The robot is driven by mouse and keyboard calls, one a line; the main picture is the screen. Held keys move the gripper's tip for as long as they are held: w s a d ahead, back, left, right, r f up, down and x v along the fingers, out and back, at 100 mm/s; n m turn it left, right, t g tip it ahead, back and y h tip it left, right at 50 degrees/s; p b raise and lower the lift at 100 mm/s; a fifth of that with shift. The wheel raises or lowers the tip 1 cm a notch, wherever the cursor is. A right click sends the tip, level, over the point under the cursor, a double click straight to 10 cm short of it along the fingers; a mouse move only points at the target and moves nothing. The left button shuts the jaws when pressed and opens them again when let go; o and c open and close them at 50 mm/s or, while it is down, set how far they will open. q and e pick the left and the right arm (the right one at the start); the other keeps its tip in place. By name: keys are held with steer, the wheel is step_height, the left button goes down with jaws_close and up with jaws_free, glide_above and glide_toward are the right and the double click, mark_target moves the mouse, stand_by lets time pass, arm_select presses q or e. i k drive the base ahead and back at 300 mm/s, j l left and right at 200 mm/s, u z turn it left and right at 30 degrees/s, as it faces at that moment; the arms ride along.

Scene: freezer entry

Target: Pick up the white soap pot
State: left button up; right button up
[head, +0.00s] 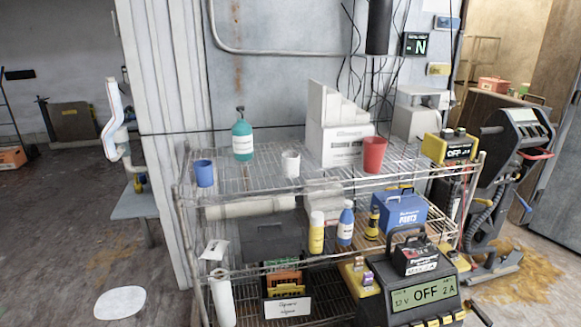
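A small white pot (290,163), shaped like a cup, stands upright on the top shelf of the wire rack (250,190). It is the only small white pot I see there; I cannot read any marking on it. A teal pump bottle (242,141) with a white label stands behind it to the left. Neither of my grippers is in view, and nothing touches the white pot.
A blue cup (204,173) and a red cup (374,155) stand on the same shelf, left and right of the pot. A white box (338,143) stands behind. A charger (425,292) is at the front right. Floor at left is mostly clear.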

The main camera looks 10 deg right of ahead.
mark_target(290, 160)
steer(key=i+j+z, duration=0.15)
steer(key=i+j, duration=0.2)
steer(key=i+j+z, duration=0.15)
steer(key=i+j, duration=0.15)
steer(key=j, duration=0.2)
steer(key=i+j+z, duration=0.15)
steer(key=i+j, duration=0.15)
steer(key=j, duration=0.2)
